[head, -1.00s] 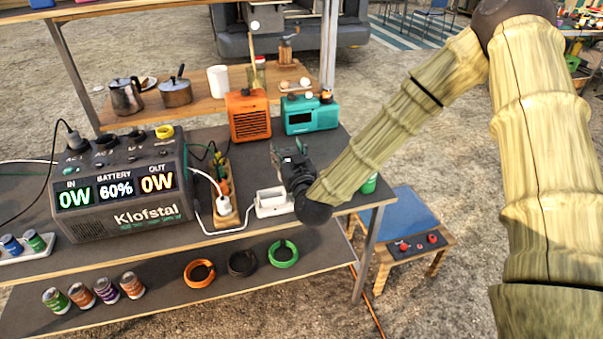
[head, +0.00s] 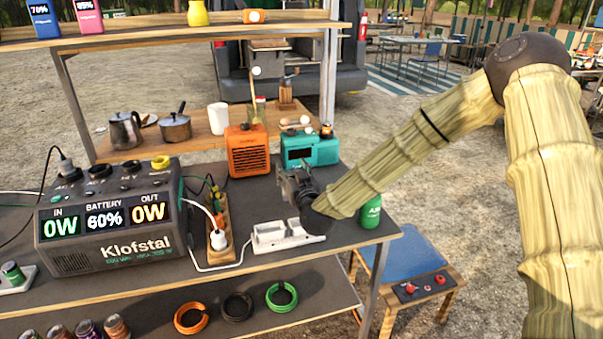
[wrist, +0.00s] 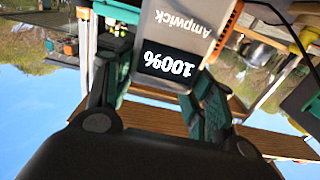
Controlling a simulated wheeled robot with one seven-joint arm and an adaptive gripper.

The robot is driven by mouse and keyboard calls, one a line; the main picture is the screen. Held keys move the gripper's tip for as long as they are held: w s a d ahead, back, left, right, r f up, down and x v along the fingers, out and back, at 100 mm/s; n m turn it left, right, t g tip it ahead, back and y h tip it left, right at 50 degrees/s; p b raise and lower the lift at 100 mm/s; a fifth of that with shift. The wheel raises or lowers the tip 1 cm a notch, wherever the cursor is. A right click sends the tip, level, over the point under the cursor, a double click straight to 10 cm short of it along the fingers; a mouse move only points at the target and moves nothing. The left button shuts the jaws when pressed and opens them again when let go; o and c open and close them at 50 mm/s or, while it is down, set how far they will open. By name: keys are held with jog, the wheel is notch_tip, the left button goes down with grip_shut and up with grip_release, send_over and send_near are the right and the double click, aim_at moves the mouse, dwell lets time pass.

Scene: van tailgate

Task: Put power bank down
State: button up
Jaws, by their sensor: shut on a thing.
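My gripper (head: 293,180) is above the grey tabletop, behind and above a white charging dock (head: 268,240). In the wrist view my gripper (wrist: 160,85) is shut on a pale grey power bank (wrist: 195,22) with the name Ampwick and a black display reading 100%. The display appears upside down there. The power bank is between the two green-and-black fingers, and its far end runs out of the frame.
A blue power bank (head: 43,18) and a pink one (head: 88,14) stand on the upper shelf (head: 150,27). A large power station (head: 110,215), an orange speaker (head: 248,150), a teal radio (head: 310,149) and a green can (head: 371,212) stand around the tabletop.

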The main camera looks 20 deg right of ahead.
jog(key=w+d+f, duration=0.4)
jog(key=w+d, duration=0.1)
jog(key=w, duration=0.2)
jog(key=shift+w, duration=0.15)
dwell(0.3)
jog(key=shift+f, duration=0.2)
jog(key=o, duration=1.3)
jog(key=shift+f, duration=0.1)
jog(key=s, duration=1.2)
jog(key=shift+d, duration=0.25)
